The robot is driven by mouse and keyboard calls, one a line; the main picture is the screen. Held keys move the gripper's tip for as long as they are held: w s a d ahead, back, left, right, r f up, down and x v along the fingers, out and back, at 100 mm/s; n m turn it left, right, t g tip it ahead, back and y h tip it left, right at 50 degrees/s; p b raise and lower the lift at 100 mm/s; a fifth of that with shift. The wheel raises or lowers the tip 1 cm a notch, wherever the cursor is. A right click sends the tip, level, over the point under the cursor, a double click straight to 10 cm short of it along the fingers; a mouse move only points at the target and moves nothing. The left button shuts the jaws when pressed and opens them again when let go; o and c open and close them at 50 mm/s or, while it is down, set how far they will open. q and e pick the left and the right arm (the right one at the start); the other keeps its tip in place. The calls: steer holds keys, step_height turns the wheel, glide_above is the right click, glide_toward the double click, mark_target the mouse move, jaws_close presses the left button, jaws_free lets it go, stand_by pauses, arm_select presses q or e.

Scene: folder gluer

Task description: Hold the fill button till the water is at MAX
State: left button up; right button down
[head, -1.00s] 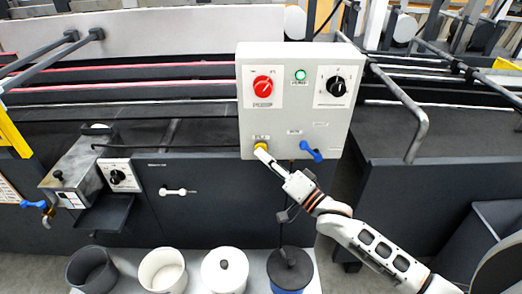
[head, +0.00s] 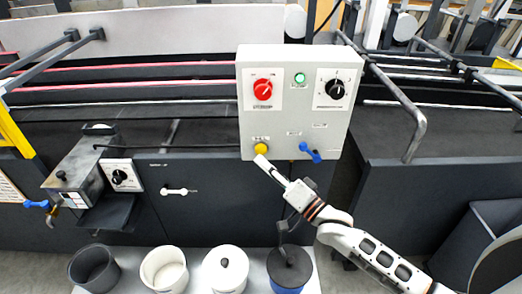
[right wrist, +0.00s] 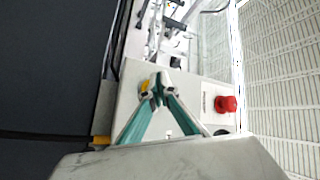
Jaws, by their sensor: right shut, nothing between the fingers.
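The grey control box (head: 300,105) carries a yellow button (head: 261,148) at its lower left. I take this for the fill button; its label is too small to read. My right gripper (head: 264,162) is shut and empty, its tip just below the button; whether it touches is unclear. In the right wrist view the shut fingertips (right wrist: 156,91) lie close to a yellow part (right wrist: 146,85). No water level or MAX mark can be made out. My left gripper is not in view.
The box also has a red knob (head: 263,89), a green lamp (head: 300,78), a black knob (head: 336,88) and a blue lever (head: 311,153). A dispenser unit (head: 80,172) stands left. Several pots, including a lidded blue one (head: 290,268), stand in front below.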

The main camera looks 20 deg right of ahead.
steer(key=s+p, duration=0.1)
steer(key=s, duration=0.1)
steer(key=s+a+p, duration=0.1)
steer(key=s, duration=0.1)
steer(key=shift+s+a, duration=0.1)
stand_by(0.6)
steer(key=s+d+f+n+g+h, duration=0.2)
steer(key=s+f+n, duration=0.3)
steer(key=s+f, duration=0.4)
steer(key=s+d+f+n+g+h, duration=0.2)
steer(key=s+f+n+g+h, duration=0.3)
steer(key=s+f, duration=0.5)
step_height(320, 180, down, 6)
steer(key=shift+s+f, duration=0.1)
steer(key=shift+s, duration=0.2)
stand_by(1.1)
